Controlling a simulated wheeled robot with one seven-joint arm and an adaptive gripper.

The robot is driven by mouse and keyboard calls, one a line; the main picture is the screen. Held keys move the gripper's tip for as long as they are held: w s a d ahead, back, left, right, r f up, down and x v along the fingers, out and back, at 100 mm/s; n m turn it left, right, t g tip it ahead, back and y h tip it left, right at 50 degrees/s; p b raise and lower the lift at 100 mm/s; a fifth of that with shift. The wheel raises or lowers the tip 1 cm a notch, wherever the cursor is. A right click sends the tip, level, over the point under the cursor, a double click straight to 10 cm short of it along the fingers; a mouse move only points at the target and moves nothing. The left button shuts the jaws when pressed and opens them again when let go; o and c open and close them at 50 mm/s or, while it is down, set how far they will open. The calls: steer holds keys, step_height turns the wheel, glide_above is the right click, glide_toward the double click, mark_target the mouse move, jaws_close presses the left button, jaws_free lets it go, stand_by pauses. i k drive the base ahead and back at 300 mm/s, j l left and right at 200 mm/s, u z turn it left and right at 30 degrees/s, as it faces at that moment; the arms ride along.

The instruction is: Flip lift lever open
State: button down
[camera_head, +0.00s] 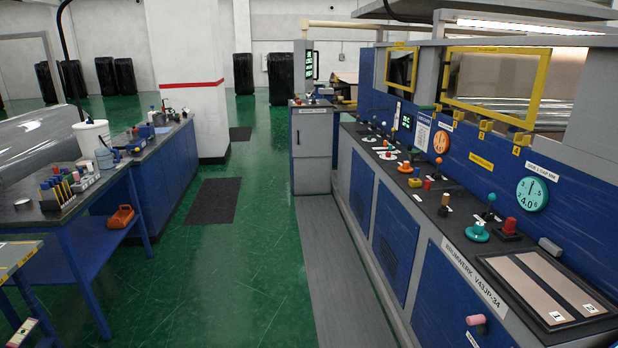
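Several levers and knobs stand along the black top of the blue and grey machine console (425,195) on the right. Another lever with an orange ball knob (438,161) stands farther back. A pink-ended handle (475,320) sticks out of the console's front face at the bottom. I cannot tell which of these is the lift lever, because the small labels are too small to read. My gripper is not in view.
A grey floor strip (340,270) runs along the console's front, with open green floor (255,270) to its left. A blue workbench (75,210) with tools and a white bucket (92,138) stands at the left. A grey cabinet (311,150) stands at the console's far end.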

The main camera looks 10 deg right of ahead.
mark_target(427, 184)
steer(key=i+u, duration=0.1)
steer(key=i, duration=0.5)
steer(key=i+l+u, duration=0.1)
steer(key=i, duration=0.5)
steer(key=i+l+u, duration=0.1)
steer(key=i+l, duration=0.15)
steer(key=i, duration=0.35)
steer(key=i+l+z, duration=0.3)
steer(key=i+l, duration=0.15)
steer(key=l, duration=0.15)
steer(key=i+l+z, duration=0.25)
steer(key=i+l, duration=0.2)
steer(key=i, duration=0.05)
